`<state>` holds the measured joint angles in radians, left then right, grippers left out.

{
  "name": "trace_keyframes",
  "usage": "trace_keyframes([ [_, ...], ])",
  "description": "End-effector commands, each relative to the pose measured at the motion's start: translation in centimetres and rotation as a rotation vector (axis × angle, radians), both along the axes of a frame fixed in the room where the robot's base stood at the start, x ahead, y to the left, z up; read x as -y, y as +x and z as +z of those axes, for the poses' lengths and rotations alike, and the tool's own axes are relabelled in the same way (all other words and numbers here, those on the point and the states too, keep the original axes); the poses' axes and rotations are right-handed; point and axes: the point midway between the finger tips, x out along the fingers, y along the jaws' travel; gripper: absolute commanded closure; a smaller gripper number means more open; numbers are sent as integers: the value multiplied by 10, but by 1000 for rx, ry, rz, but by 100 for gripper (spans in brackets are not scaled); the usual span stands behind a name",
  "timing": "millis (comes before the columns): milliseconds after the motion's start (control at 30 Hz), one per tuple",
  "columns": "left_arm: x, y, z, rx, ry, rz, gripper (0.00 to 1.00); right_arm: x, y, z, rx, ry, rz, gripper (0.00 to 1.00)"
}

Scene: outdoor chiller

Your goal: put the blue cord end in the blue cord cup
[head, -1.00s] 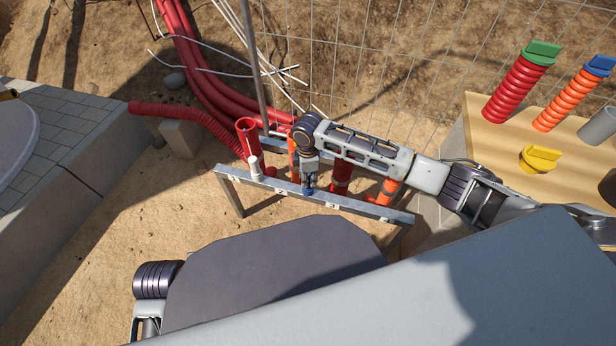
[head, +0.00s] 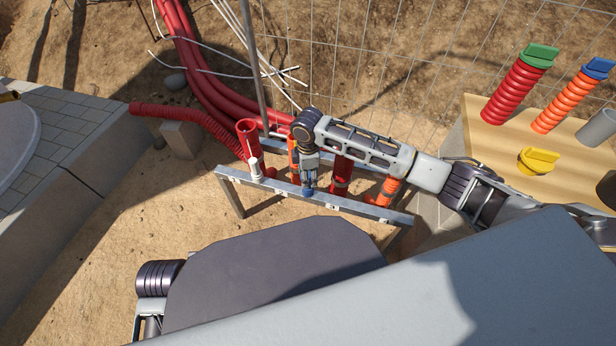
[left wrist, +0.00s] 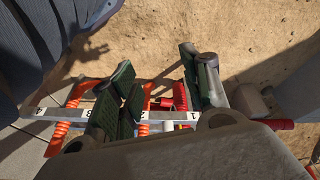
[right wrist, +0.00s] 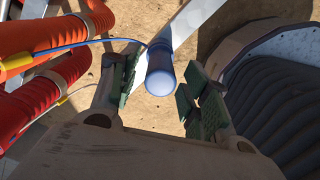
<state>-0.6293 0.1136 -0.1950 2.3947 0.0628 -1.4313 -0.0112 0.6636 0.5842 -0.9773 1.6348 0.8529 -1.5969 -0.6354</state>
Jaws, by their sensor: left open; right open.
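A blue cylinder (right wrist: 160,75) with a rounded pale end, seemingly the blue cord cup, is at the numbered metal rail; it shows in the head view (head: 307,191) near mark 2. A thin blue cord (right wrist: 95,42) runs to its upper edge from the left. I cannot tell whether the cord's end is inside it. My right gripper (head: 309,182) is just above it. In the right wrist view the open fingers (right wrist: 162,80) stand either side of it, with gaps. My left gripper (left wrist: 158,88) is open and empty; the head view hides it.
The rail (head: 345,205) carries a white piece (head: 256,168) left of my right gripper. Red and orange conduits (head: 342,175) rise behind it, close to my right arm. A wire fence is at the back. A wooden-topped block (head: 480,125) with capped pipes stands right.

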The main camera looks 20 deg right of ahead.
Motion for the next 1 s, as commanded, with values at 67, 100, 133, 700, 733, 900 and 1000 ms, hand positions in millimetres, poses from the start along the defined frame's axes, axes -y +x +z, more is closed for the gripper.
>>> trace_keyframes([
  [67,-1,-3,-6,-19,5,2,53,0,0,13,0,0,0,53],
  [100,-1,-4,-10,-28,8,2,53,0,0,19,1,0,0,53],
  [133,-1,-4,-12,-33,10,2,53,0,0,24,1,1,0,53],
  [700,-8,0,-45,-81,40,9,53,0,0,94,-1,0,0,53],
  [733,-8,0,-46,-82,41,9,53,0,0,96,-1,0,0,53],
  [900,-9,-1,-49,-87,43,9,53,0,0,99,-1,-1,0,53],
  [1000,-9,-2,-50,-89,44,9,53,0,0,99,-2,-1,0,53],
])
